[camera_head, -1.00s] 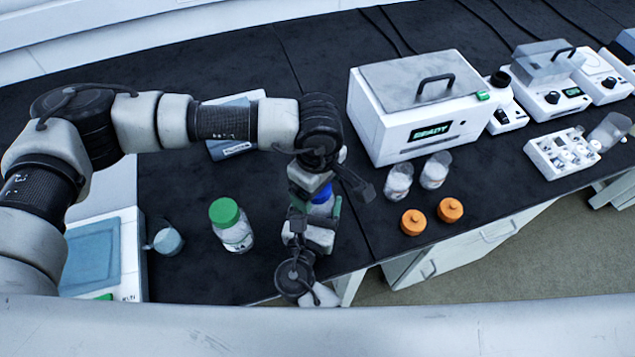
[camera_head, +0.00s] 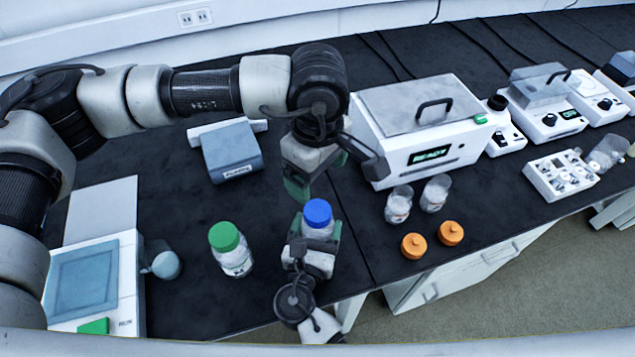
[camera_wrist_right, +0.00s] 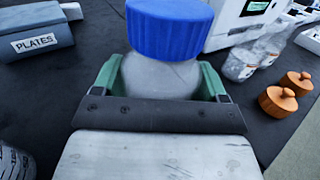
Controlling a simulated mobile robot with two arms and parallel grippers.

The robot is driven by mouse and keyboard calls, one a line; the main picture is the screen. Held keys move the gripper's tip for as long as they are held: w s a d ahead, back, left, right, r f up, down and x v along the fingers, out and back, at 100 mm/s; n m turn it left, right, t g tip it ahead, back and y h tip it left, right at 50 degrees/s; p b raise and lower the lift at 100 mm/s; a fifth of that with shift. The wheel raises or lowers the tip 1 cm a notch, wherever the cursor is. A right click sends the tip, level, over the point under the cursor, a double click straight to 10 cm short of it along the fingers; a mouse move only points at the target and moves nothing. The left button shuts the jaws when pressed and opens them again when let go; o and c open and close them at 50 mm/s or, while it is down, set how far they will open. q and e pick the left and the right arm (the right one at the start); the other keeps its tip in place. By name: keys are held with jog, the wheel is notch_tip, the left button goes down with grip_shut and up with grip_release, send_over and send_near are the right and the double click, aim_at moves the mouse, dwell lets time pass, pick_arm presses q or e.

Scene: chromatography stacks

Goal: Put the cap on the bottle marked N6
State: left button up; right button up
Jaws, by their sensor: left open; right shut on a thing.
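A clear bottle (camera_wrist_right: 160,78) stands upright between the fingers of my right gripper (camera_head: 314,240), which is shut on its body. A blue cap (camera_head: 318,212) sits on this bottle's top and looks level; it also fills the top of the right wrist view (camera_wrist_right: 170,28). I cannot tell how tightly it is seated. No N6 mark is readable on this bottle. My left gripper (camera_head: 317,175) is open and empty, above and behind the blue cap, apart from it.
A green-capped bottle (camera_head: 231,250) stands to the left. Two clear containers (camera_head: 398,206) (camera_head: 435,194) and two orange caps (camera_head: 414,246) (camera_head: 450,233) are on the right. A "READY" machine (camera_head: 420,130) stands behind them. A "PLATES" box (camera_head: 231,151) is at the back left.

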dwell(0.3)
jog(key=o, duration=1.7)
jog(key=shift+o, duration=0.2)
jog(key=b+v, duration=0.1)
jog(key=v, duration=1)
jog(key=shift+a, duration=0.1)
